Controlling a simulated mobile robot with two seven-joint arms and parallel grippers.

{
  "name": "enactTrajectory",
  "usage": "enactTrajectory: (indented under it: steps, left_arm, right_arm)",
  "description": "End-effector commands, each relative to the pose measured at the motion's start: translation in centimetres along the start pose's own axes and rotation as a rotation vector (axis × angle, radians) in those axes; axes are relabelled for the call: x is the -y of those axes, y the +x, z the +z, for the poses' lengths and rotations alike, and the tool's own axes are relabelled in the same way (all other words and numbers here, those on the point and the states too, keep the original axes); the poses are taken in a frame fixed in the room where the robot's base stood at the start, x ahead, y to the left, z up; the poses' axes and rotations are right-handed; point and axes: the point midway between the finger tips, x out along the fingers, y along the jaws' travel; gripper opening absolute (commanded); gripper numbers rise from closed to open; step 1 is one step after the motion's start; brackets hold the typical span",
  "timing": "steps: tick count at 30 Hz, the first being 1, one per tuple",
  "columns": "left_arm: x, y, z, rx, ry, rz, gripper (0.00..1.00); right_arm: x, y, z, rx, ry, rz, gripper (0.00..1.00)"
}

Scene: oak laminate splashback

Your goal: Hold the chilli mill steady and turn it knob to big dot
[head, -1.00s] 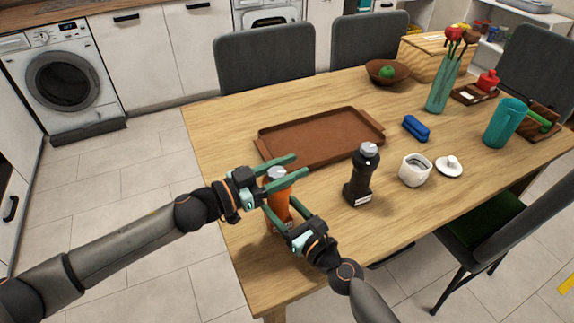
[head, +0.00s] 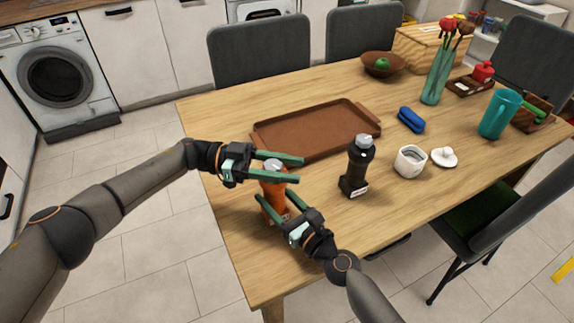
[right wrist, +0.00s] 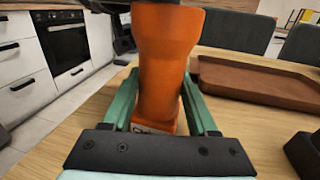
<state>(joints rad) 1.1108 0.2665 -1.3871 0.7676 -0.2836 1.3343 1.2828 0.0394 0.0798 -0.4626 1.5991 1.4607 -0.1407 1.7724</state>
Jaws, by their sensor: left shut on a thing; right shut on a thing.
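The chilli mill (head: 272,192) is orange with a grey knob on top and stands upright near the table's front left edge. My left gripper (head: 299,170) comes in from the left at the mill's top, its fingers shut on the knob, which they partly hide. My right gripper (head: 276,194) is shut on the mill's lower body. In the right wrist view, the orange body (right wrist: 165,60) stands between the right fingers, with a pale label low down. The left gripper's dark part shows at the top there. No dot marks can be made out.
A black mill (head: 357,168) stands to the right. A brown tray (head: 315,131) lies behind. A white pot (head: 410,162), its lid (head: 443,157) and a blue item (head: 411,119) are farther right. The table's left edge is close to the chilli mill.

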Motion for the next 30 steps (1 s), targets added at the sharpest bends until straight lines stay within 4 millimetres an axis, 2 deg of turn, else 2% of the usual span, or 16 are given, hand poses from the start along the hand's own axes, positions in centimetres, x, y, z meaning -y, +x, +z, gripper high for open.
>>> enactTrajectory:
  steps: [12,29,30]
  left_arm:
    - [-0.25,0.00,0.16,0.005,0.000,0.107,0.00]
    - [-0.44,-0.03,0.19,0.004,-0.004,0.125,0.00]
    - [-0.44,-0.03,0.19,0.004,-0.004,0.125,0.49]
  right_arm:
    - [-0.36,0.02,0.01,0.000,-0.002,0.009,0.00]
    - [-0.36,0.03,0.01,0.000,-0.002,0.009,0.00]
    - [-0.36,0.03,0.01,0.000,-0.001,0.009,0.00]
